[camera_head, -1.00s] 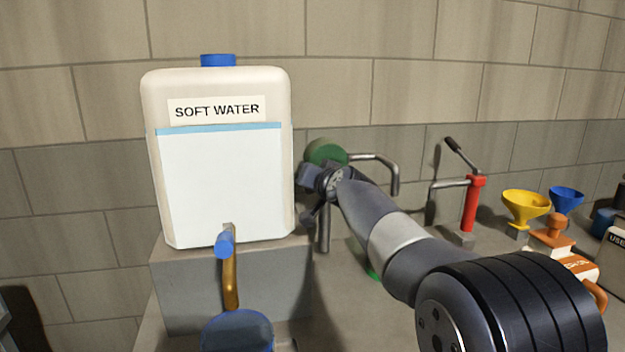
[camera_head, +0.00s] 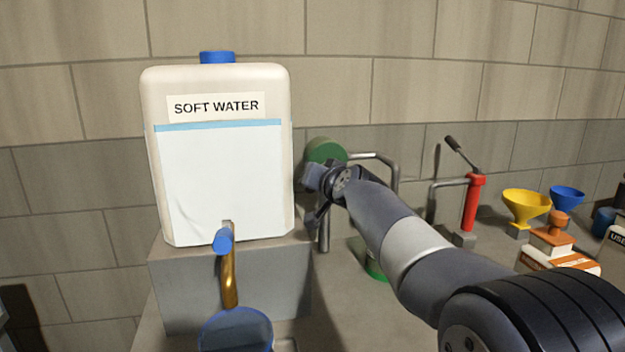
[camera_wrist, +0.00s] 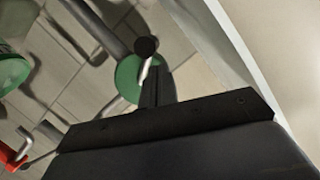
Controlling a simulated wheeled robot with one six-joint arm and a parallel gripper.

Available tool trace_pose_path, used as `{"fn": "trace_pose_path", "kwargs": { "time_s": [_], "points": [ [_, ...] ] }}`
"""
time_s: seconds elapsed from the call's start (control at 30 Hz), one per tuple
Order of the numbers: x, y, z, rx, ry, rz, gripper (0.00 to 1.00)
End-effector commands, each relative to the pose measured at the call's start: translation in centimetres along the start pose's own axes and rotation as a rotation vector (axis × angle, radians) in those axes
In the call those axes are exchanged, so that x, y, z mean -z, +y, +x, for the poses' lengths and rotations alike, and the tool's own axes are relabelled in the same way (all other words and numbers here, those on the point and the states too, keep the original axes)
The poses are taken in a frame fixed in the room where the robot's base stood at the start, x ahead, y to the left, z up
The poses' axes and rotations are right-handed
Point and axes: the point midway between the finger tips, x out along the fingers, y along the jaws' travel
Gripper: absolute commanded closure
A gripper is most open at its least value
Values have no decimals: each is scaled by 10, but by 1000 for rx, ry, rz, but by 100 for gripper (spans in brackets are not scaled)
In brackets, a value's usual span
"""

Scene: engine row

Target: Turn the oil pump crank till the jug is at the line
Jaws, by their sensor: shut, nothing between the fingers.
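The green pump body (camera_head: 325,150) stands right of the white tank, with a grey bent spout pipe (camera_head: 385,160) going off to the right. My gripper (camera_head: 316,190) is in front of it and hides part of it. In the wrist view, my gripper's closed fingers (camera_wrist: 156,80) are beside the pump's green round face (camera_wrist: 129,78). A crank with a black knob (camera_wrist: 146,46) crosses that face just beyond the fingertips. I cannot tell whether they touch. I cannot make out the oil jug or its line; my arm covers the area below the spout.
A white soft water tank (camera_head: 220,180) with a blue tap (camera_head: 224,238) stands on a grey block (camera_head: 190,285) at the left, above a blue container (camera_head: 237,330). A red hand pump (camera_head: 472,205), a yellow funnel (camera_head: 525,205) and a blue funnel (camera_head: 567,197) stand right.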

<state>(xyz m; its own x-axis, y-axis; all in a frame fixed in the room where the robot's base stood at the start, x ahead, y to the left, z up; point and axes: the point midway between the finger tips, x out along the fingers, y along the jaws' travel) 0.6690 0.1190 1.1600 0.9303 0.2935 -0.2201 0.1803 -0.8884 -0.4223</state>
Motion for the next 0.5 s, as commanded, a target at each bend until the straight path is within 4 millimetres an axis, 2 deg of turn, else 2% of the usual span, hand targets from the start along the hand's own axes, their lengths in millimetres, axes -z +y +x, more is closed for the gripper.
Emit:
{"fn": "trace_pose_path", "kwargs": {
  "time_s": [0.2, 0.5],
  "points": [
    [0, 1, -40, 0, 3, 0, 100],
    [0, 0, -73, -1, 0, -1, 100]
  ]
}}
